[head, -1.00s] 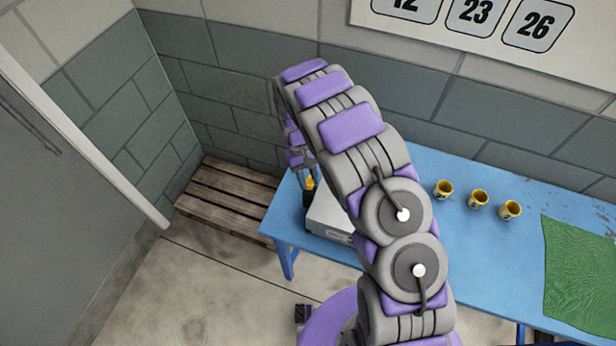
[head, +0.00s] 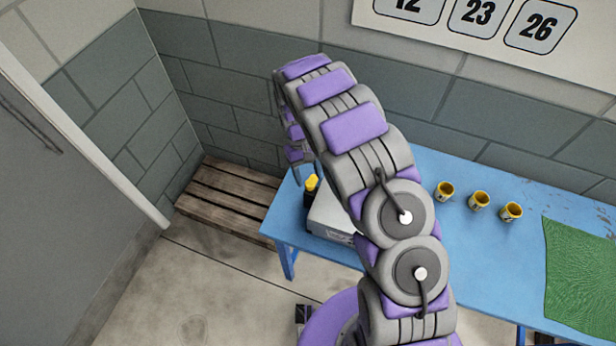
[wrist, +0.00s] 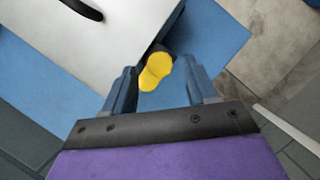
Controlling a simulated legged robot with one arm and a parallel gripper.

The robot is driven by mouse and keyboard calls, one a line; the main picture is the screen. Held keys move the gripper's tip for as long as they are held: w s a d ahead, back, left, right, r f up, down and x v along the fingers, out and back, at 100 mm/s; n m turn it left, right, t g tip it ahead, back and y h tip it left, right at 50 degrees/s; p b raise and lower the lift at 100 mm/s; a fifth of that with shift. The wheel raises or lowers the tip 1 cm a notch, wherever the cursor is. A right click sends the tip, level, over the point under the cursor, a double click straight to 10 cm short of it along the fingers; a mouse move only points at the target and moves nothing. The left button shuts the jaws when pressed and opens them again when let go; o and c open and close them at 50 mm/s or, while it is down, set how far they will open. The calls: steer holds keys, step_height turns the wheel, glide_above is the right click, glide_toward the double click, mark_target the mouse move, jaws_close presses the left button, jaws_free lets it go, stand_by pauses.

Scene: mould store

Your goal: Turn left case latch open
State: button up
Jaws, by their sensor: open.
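The case (head: 328,212) is a pale grey box on the blue bench, partly hidden behind my arm in the head view. It also fills the upper left of the wrist view (wrist: 95,45), with a dark handle (wrist: 84,9). I cannot make out the left latch clearly in either view.
The blue bench (head: 420,250) carries several small yellow cups, among them one at the left (head: 444,192), and a green mat (head: 580,270) at the right. A wooden slatted pallet (head: 228,195) lies left of the bench. The wall stands close behind.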

steer(key=v, duration=1.5)
steer(key=shift+a+r+p, duration=0.15)
steer(key=shift+a+p, duration=0.05)
steer(key=shift+p, duration=0.15)
